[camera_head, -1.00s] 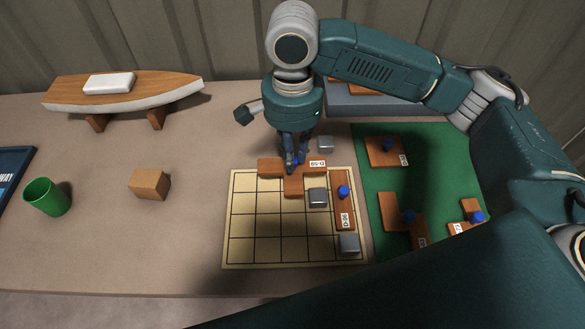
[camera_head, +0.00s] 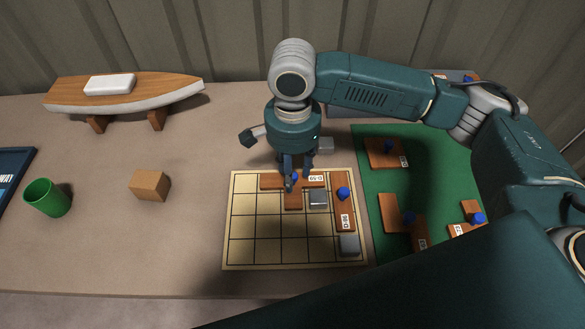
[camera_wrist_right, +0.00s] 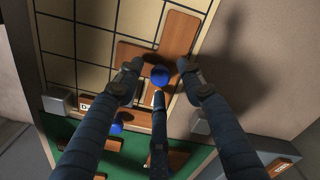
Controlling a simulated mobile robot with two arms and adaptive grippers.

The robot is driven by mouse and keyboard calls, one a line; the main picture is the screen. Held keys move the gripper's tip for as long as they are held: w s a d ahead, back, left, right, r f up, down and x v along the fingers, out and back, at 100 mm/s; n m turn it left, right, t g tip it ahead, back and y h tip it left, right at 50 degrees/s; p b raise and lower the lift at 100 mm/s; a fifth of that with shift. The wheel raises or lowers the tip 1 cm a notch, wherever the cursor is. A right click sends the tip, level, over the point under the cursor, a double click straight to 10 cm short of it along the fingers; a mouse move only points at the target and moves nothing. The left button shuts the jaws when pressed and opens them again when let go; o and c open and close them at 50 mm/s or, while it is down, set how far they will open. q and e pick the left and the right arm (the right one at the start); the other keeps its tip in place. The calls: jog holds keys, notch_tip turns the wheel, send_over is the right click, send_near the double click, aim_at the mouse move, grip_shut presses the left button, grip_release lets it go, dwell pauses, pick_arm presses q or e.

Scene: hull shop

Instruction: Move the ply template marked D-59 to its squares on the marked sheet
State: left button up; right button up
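The ply template D-59 (camera_head: 270,182) is a brown T-shaped piece with a white label and a blue knob (camera_wrist_right: 160,76). It lies on the marked sheet (camera_head: 240,255), its bar along the top row from the second to the fourth square and its stem down the third column. It looks flat and square to the grid. My right gripper (camera_head: 297,180) is above it, fingers spread around the knob. In the right wrist view the fingertips stand apart from the knob on both sides. My left gripper is not in view.
Another template (camera_head: 344,215) and grey blocks (camera_head: 318,198) (camera_head: 349,245) are on the sheet's right side. A third grey block (camera_head: 326,145) stands behind it. A green mat (camera_head: 440,150) at right holds several templates. A wooden block (camera_head: 150,185), green cup (camera_head: 47,197) and boat model (camera_head: 130,100) are left.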

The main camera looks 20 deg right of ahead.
notch_tip(320, 180, up, 12)
dwell(0.6)
dwell(0.7)
